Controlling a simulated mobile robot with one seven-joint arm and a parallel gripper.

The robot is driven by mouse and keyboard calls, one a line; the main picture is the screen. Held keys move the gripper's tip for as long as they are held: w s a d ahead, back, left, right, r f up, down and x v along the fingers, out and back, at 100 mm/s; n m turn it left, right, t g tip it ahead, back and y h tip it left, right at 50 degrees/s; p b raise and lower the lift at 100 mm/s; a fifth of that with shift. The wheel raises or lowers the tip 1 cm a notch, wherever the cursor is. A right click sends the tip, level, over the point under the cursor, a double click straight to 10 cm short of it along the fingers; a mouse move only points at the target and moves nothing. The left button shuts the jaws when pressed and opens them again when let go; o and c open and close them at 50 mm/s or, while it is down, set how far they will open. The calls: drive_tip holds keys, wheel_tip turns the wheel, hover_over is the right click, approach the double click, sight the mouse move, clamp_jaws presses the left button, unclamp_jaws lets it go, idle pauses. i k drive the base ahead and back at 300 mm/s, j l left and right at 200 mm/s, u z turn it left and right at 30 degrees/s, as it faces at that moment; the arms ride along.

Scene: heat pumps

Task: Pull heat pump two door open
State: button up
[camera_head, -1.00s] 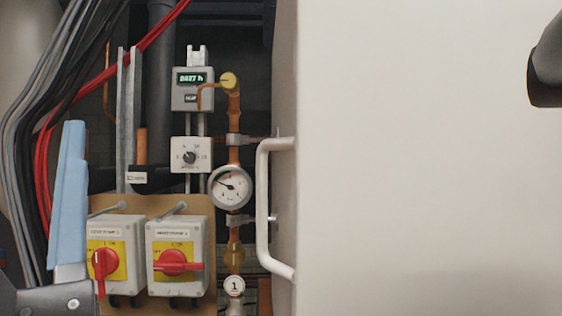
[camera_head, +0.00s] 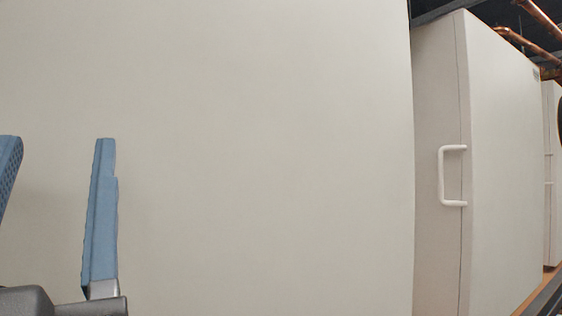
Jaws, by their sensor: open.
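My gripper (camera_head: 56,142) is at the lower left, its two blue fingers apart with nothing between them. A large plain off-white panel (camera_head: 270,150) fills the left and middle of the view behind it. To the right stands a white cabinet (camera_head: 505,170) with a vertical seam along its near edge. A white U-shaped handle (camera_head: 443,177) is fixed to it beside that seam, upright and far to the right of my gripper. The cabinet looks shut. No label shows, so I cannot tell which heat pump is number two.
Another white cabinet (camera_head: 551,200) shows at the far right edge. Copper pipes (camera_head: 530,43) run above at the upper right. A strip of orange-brown floor (camera_head: 530,302) shows at the lower right. The large panel's right edge stands before the handled cabinet.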

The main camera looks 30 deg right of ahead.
sight(500, 91)
drive_tip(key=j+z, duration=0.15)
drive_tip(key=z, duration=0.35)
drive_tip(key=j+z, duration=0.15)
drive_tip(key=z, duration=0.3)
drive_tip(key=j+z, duration=0.1)
drive_tip(key=z, duration=1.15)
drive_tip(key=i+l+z, duration=0.1)
drive_tip(key=i+z, duration=0.15)
drive_tip(key=i, duration=0.15)
drive_tip(key=i+z, duration=0.3)
drive_tip(key=i, duration=0.05)
